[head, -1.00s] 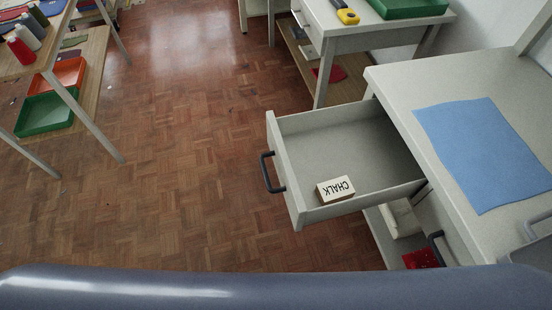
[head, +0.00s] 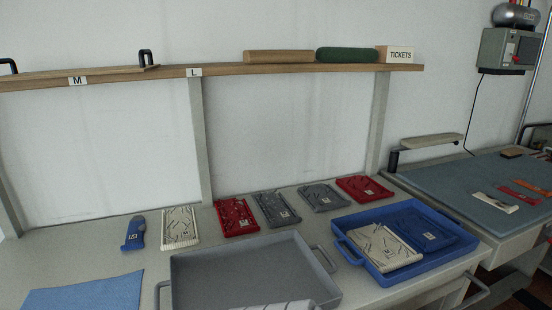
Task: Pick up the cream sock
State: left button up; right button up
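No piece is clearly recognisable as a sock. A cream patterned flat piece (head: 180,229) with a small label lies on the grey table, between a blue piece and a red piece. A second cream patterned piece (head: 384,249) lies in the blue tray (head: 352,252), beside a blue patterned piece (head: 428,226). A small cream strip (head: 495,202) lies on the blue-grey top at the right. Neither of my grippers is in view.
The grey tray (head: 225,268) stands at the front; a pale striped thing (head: 285,305) shows at its near edge. Red and grey pieces (head: 275,208) line the table's back. A blue cloth (head: 85,292) lies front left. A wooden shelf (head: 225,69) runs above.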

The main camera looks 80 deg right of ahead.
aim_at(491, 199)
jog(key=z, duration=4.3)
